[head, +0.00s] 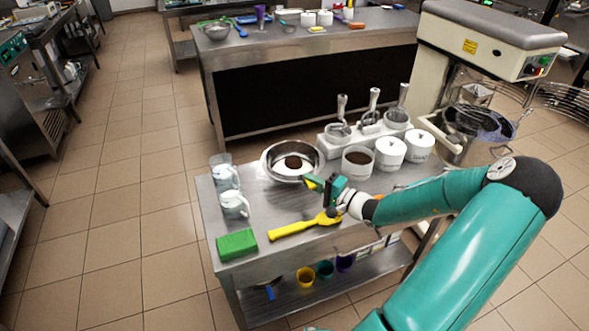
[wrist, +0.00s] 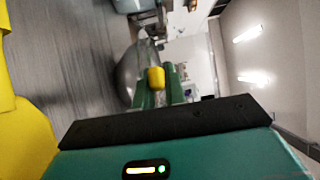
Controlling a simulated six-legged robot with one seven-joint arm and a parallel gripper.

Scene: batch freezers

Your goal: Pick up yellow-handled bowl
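A round silver metal bowl (head: 283,176) stands on the steel table, with a white and dark brown item showing in its middle. A short yellow handle (head: 318,181) shows at its right front side. In the wrist view the bowl (wrist: 127,75) is beyond the fingers, and the yellow handle (wrist: 156,78) lies at the green fingertips. My gripper (head: 322,186) is low over the table beside the bowl, at the handle; its fingers also show in the wrist view (wrist: 160,92). I cannot tell whether the fingers press on the handle. The bowl appears level on the table.
A yellow utensil (head: 290,229) lies just below my gripper. A green sponge (head: 236,244) and glass jugs (head: 233,204) stand at the left. White canisters (head: 390,153) and a holder with metal scoops (head: 350,135) stand behind, right. A large mixer (head: 450,60) is at the back right.

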